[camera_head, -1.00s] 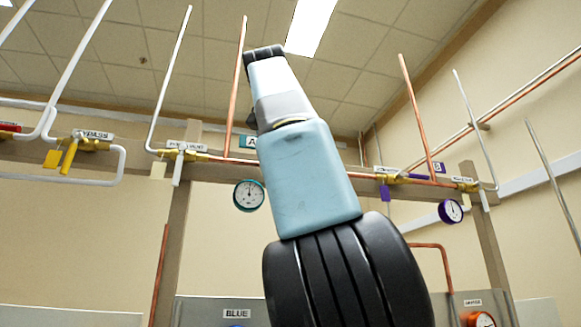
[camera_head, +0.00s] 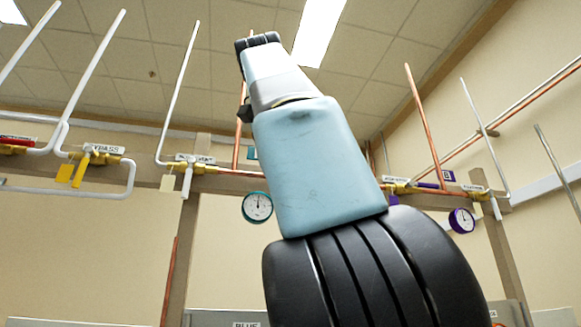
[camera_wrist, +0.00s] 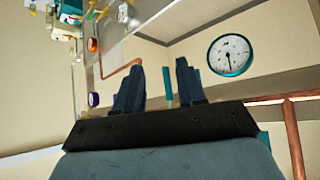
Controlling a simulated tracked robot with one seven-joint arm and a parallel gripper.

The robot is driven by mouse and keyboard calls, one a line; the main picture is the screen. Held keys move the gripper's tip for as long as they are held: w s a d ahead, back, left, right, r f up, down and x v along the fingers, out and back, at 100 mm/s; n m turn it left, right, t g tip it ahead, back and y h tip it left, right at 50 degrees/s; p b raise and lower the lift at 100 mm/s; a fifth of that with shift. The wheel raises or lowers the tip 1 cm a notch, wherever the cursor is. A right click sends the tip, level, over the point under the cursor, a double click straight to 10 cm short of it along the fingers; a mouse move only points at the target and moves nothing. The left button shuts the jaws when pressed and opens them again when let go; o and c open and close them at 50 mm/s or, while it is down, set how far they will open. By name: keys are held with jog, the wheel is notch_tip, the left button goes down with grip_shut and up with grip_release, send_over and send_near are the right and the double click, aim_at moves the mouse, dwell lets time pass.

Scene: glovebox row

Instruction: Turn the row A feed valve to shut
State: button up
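The row A feed valve cannot be made out for sure; my arm covers much of the row A pipe in the head view. The teal row A sign (camera_head: 252,153) shows only as a sliver beside my arm. A teal-rimmed gauge (camera_head: 257,207) hangs just left of my arm, and a round gauge with a teal rim is at the upper right of the wrist view (camera_wrist: 230,55). My gripper (camera_wrist: 160,72) has its two dark fingers apart. A thin teal strip (camera_wrist: 168,84) shows in the gap between them; I cannot tell its distance. No held object shows.
A valve with a white handle (camera_head: 187,180) and the bypass valve with a yellow handle (camera_head: 82,168) are to the left. Row B's purple-rimmed gauge (camera_head: 462,220) is to the right. A copper pipe (camera_wrist: 293,140) runs close at the right of the wrist view.

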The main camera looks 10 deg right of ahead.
jog(key=shift+s+a, duration=0.45)
jog(key=shift+s, duration=0.25)
dwell(0.6)
